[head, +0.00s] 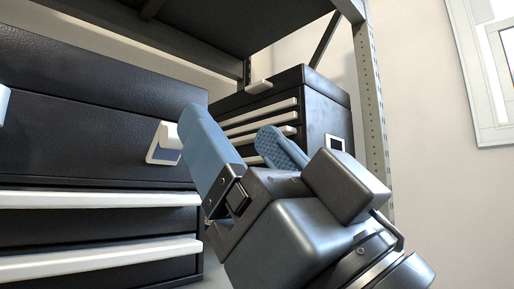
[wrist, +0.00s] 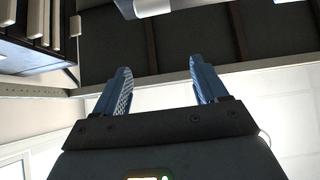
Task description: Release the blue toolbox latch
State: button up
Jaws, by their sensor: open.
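No toolbox here looks blue; both look black. The near toolbox (head: 75,130) fills the left of the head view, with a pale latch (head: 164,143) near its right front corner and another pale latch (head: 3,104) at the left picture edge. My gripper (head: 229,122) is open and empty, its blue fingers pointing up, in front of and just right of the near toolbox. Its left finger overlaps the right latch's edge in the picture; I cannot tell whether they touch. In the wrist view my gripper (wrist: 160,66) is open, with a pale rounded piece (wrist: 160,6) beyond the fingertips.
A smaller black toolbox (head: 328,110) with pale drawer handles stands behind my gripper; a pale latch (head: 258,87) sits on its upper edge. A grey rack post (head: 370,100) rises right of it, and a dark shelf (head: 205,25) hangs overhead. Free room lies to the right, before the wall.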

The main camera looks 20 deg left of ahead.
jog(key=shift+s+d, duration=0.4)
jog(key=shift+d, duration=0.45)
jog(key=shift+s+d, duration=0.35)
jog(key=shift+d, duration=0.5)
